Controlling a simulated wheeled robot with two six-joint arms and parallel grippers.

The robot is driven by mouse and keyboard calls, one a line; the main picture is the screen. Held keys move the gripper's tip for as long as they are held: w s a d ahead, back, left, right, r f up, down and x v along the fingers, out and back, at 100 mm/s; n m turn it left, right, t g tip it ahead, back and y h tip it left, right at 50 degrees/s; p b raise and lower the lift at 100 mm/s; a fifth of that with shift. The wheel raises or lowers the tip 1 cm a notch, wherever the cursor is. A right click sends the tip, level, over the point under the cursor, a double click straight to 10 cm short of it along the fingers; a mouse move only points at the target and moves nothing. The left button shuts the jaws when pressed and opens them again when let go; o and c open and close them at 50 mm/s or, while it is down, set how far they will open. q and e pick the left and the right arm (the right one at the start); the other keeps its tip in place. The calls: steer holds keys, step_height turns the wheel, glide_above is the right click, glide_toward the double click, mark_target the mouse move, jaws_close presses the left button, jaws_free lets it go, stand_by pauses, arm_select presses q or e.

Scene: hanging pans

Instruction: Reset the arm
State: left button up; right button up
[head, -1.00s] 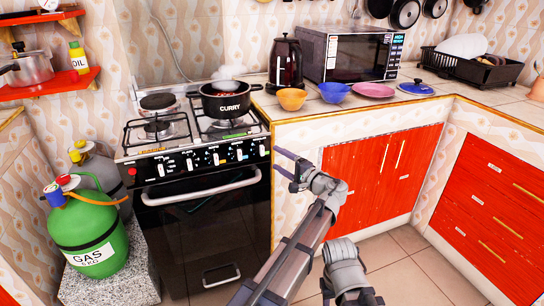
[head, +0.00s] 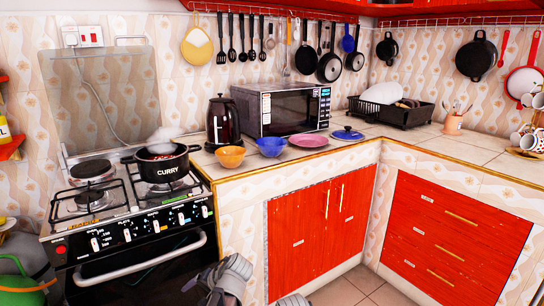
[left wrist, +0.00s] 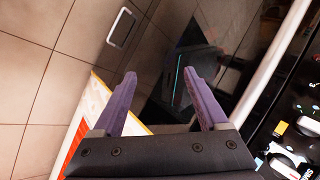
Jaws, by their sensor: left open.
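My left gripper (head: 196,280) shows only partly at the bottom edge of the head view, in front of the stove and the lower cupboard. In the left wrist view its two purple fingers (left wrist: 158,80) are wide apart with nothing between them. Behind them are the dark oven door (left wrist: 235,35) and the floor tiles (left wrist: 50,60). No hanging pan is near this gripper. My right gripper cannot be made out in these views.
The stove (head: 130,215) carries a steaming curry pot (head: 162,170). A kettle (head: 222,120), microwave (head: 285,108), bowls and dish rack (head: 390,112) stand on the counter. Pans (head: 476,55) and utensils hang on the wall. A green gas bottle (head: 18,288) is at lower left.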

arm_select(q)
steer(key=s+d+f+n+g+h, duration=0.1)
steer(key=s+d+f+h, duration=0.25)
steer(key=s, duration=0.25)
steer(key=s+d+f+n+g+h, duration=0.1)
steer(key=s+d+f+h, duration=0.1)
steer(key=s+h, duration=0.3)
steer(key=s+d+m+g+y, duration=0.1)
steer(key=s+d+m, duration=0.1)
steer(key=s+d, duration=0.3)
steer(key=s+d+m+y, duration=0.1)
steer(key=s+d+m, duration=0.1)
steer(key=d, duration=0.5)
step_height(320, 180, up, 31)
steer(key=p, duration=3.1)
steer(key=shift+a+n, duration=0.2)
steer(key=shift+n, duration=0.1)
